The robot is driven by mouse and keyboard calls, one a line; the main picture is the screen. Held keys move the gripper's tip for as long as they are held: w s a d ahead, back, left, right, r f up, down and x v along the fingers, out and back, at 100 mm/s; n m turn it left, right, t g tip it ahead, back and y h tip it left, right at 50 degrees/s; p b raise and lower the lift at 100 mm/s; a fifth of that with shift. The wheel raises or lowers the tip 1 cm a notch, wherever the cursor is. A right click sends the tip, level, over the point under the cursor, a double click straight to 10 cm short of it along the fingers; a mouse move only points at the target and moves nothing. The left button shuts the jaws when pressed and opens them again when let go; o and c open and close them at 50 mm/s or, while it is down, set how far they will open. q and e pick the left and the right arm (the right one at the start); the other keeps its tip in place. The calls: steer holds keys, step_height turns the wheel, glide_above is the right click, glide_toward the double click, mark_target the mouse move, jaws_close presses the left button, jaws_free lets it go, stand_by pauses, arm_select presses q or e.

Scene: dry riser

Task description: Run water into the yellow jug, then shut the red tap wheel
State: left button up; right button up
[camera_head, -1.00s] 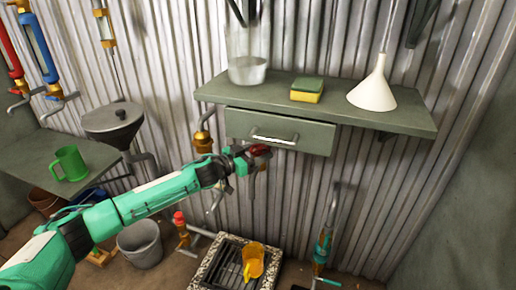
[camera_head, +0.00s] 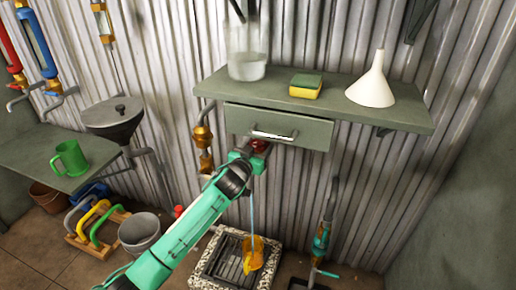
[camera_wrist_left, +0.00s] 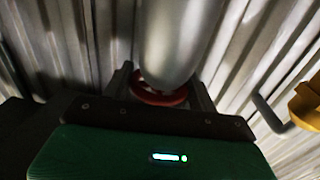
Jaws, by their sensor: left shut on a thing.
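The red tap wheel (camera_head: 259,146) is under the shelf drawer, partly hidden by my left gripper (camera_head: 250,155). In the left wrist view the red wheel (camera_wrist_left: 160,98) lies between the two fingers of my left gripper (camera_wrist_left: 160,90), which is shut on it. A thin bluish stream of water (camera_head: 252,212) falls below the tap. The yellow jug (camera_head: 253,254) stands on the floor grate, with the stream reaching it. I cannot see its water level. My right gripper is not in view.
The grey-green shelf (camera_head: 330,98) overhead holds a glass jar (camera_head: 247,66), a sponge (camera_head: 306,86) and a white funnel (camera_head: 372,86). A green mug (camera_head: 70,158) stands on the left table. A grey bucket (camera_head: 140,233) is left of the grate (camera_head: 212,262).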

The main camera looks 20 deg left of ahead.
arm_select(q)
steer(key=shift+n+y, duration=0.5)
steer(key=shift+y, duration=0.3)
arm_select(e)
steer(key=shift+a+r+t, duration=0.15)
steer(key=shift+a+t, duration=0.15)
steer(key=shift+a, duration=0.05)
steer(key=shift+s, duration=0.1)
arm_select(q)
steer(key=o, duration=1)
steer(key=s+p, duration=0.1)
steer(key=s, duration=1.2)
steer(key=shift+s+a+p, duration=0.2)
steer(key=shift+s+p, duration=0.15)
steer(key=shift+s, duration=0.05)
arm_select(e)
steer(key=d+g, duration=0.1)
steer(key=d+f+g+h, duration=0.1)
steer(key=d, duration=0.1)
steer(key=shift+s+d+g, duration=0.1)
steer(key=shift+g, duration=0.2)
